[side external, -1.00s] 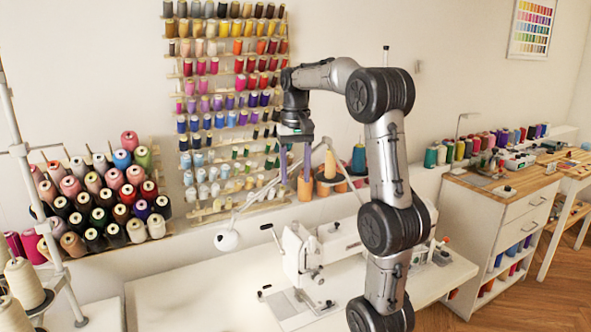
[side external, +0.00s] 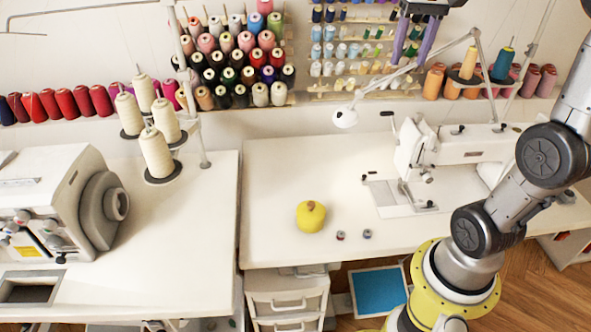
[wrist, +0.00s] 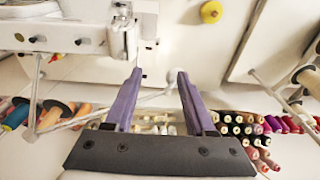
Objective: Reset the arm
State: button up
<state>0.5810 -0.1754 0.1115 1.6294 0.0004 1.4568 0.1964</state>
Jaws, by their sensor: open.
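My gripper (side external: 411,50) hangs at the top of the side external view, its two purple fingers pointing down. It is high above the white sewing table (side external: 290,170), in front of the thread rack on the wall. In the wrist view my gripper (wrist: 159,74) shows its fingers well apart, with nothing between them. The upper part of my arm is cut off by the edge of the side external view.
A white sewing machine (side external: 460,145) and a lamp (side external: 346,117) stand below my gripper. A yellow pincushion (side external: 311,216) and two small bobbins lie on the table. Thread cones (side external: 157,152) and another machine (side external: 60,205) are at left.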

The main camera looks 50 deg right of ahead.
jog(key=s+a+f+n+t, duration=0.1)
jog(key=s+a+n, duration=0.15)
jog(key=a, duration=0.35)
jog(key=s+a+f+n+t, duration=0.1)
jog(key=s+a+f+n, duration=0.15)
jog(key=a, duration=0.35)
jog(key=s+a+f+n+t, duration=0.2)
jog(key=s+a+f+n, duration=0.1)
jog(key=f, duration=0.4)
jog(key=shift+s+a+f+n+y, duration=0.15)
jog(key=shift+s+a+n+y, duration=0.3)
jog(key=shift+a, duration=0.3)
